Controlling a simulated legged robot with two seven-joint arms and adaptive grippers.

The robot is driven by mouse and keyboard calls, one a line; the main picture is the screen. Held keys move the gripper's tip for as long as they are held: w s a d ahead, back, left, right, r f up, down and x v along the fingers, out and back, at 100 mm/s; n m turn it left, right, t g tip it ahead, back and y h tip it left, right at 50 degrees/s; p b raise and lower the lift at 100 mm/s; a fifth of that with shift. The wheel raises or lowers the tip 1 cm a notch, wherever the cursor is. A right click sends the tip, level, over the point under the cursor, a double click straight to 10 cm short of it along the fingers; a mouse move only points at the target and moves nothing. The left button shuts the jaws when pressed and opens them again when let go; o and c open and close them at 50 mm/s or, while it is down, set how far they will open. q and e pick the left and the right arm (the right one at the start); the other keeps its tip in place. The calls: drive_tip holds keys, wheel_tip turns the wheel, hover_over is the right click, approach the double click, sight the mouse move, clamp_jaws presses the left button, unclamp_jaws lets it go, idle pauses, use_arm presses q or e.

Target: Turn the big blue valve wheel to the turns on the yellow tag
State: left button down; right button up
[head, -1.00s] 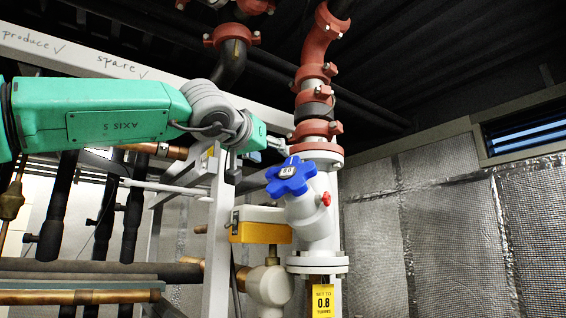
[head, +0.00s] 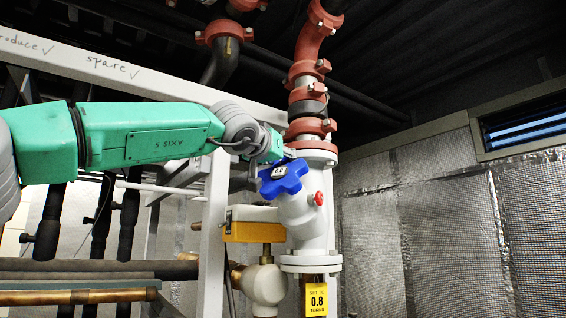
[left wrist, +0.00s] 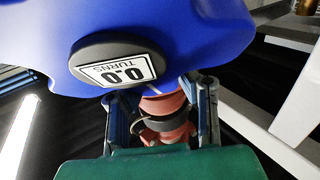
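The big blue valve wheel (head: 285,183) sits on the white valve body in the head view. In the left wrist view the wheel (left wrist: 160,25) fills the top, and its hub counter (left wrist: 118,72) reads 0.0 turns, upside down. The yellow tag (head: 316,297) below the valve reads "SET TO 0.8 TURNS". My left gripper (head: 279,158) is at the wheel's upper edge. In the left wrist view the left gripper (left wrist: 160,92) has its two fingers wide apart, with nothing clearly gripped between them. Contact with the wheel cannot be told. My right gripper is not in view.
A red knob (head: 319,198) sticks out from the valve's right side. A yellow box (head: 254,231) is to the left of the valve body. A white frame post (head: 214,230) stands left of it. Red pipe couplings (head: 311,127) rise above the wheel.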

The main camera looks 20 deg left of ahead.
use_arm(q)
drive_tip(key=shift+d, duration=0.7)
drive_tip(key=shift+f, duration=0.1)
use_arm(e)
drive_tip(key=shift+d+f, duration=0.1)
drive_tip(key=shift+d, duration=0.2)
use_arm(q)
drive_tip(key=shift+a, duration=0.15)
drive_tip(key=shift+w+a+f+n, duration=0.1)
drive_tip(key=shift+n, duration=0.3)
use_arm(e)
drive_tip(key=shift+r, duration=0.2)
use_arm(q)
drive_tip(key=shift+y+p, duration=0.3)
drive_tip(key=shift+p, duration=0.05)
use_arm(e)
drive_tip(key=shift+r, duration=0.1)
